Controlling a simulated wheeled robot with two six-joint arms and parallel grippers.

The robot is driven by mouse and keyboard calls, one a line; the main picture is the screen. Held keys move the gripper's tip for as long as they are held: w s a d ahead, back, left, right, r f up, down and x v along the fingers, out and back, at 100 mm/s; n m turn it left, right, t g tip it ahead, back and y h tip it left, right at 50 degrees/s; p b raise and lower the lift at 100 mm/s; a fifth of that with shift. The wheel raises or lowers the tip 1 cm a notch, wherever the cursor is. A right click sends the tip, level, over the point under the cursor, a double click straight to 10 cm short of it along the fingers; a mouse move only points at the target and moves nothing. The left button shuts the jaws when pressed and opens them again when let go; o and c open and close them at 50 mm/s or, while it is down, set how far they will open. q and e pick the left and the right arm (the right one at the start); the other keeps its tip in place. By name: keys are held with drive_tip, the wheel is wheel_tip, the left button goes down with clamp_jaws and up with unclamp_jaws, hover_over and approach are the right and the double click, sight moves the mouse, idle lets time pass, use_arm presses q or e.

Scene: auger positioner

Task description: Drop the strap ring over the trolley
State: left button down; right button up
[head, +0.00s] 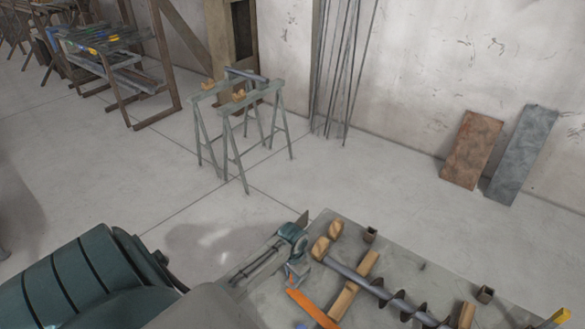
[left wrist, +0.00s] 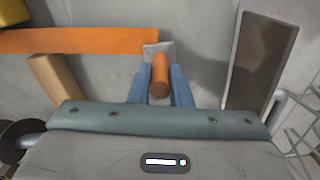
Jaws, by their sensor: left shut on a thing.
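The orange strap (head: 312,308) runs from near my left gripper (head: 293,275) toward the bottom edge in the head view. In the left wrist view the strap (left wrist: 80,41) lies flat and leads to a grey metal end piece (left wrist: 151,48) with an orange-brown grip (left wrist: 160,76). My left gripper (left wrist: 160,92) is shut on this grip between its blue fingers. It is at the left edge of a grey flat deck (head: 345,222), seemingly the trolley; its wheels are not visible. I cannot make out the ring's shape.
A dark auger (head: 385,296) lies across wooden blocks (head: 368,264) on the deck, close to my left gripper. Short square sockets (head: 370,234) stand on it. A yellow piece (head: 560,316) is at the lower right. Sawhorses (head: 238,120) stand behind on clear floor.

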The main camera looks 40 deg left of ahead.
use_arm(q)
drive_tip(key=shift+f+b, duration=0.6)
drive_tip(key=shift+f, duration=0.6)
drive_tip(key=c, duration=1.3)
unclamp_jaws()
drive_tip(key=shift+o, duration=0.2)
drive_tip(key=shift+r, duration=0.1)
wheel_tip(320, 180, up, 9)
drive_tip(key=shift+r+b, duration=0.15)
drive_tip(key=shift+b, duration=1)
drive_tip(key=shift+r, duration=0.7)
drive_tip(key=shift+f, duration=0.1)
